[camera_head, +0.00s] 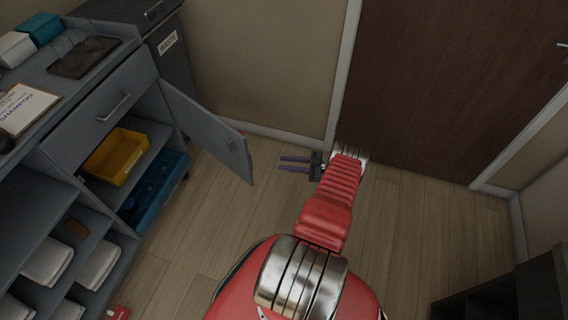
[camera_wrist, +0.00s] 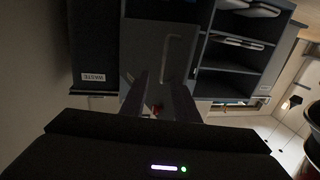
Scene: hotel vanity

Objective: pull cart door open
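The cart (camera_head: 60,133) is grey and stands at the left in the head view. In the wrist view the door (camera_wrist: 157,52) lies ahead of my fingers. My gripper (camera_head: 281,163) is to the right of the door's free end, its two fingers pointing left toward it. The fingers are apart with nothing between them in the head view. In the wrist view my gripper (camera_wrist: 160,88) also shows a gap between its fingers.
A yellow bin (camera_head: 116,157) and a blue bin (camera_head: 155,190) sit inside the open compartment. A dark waste bin (camera_head: 170,48) stands behind the cart. A brown room door (camera_head: 450,80) is at the back. Wood floor (camera_head: 200,225) is clear between cart and arm.

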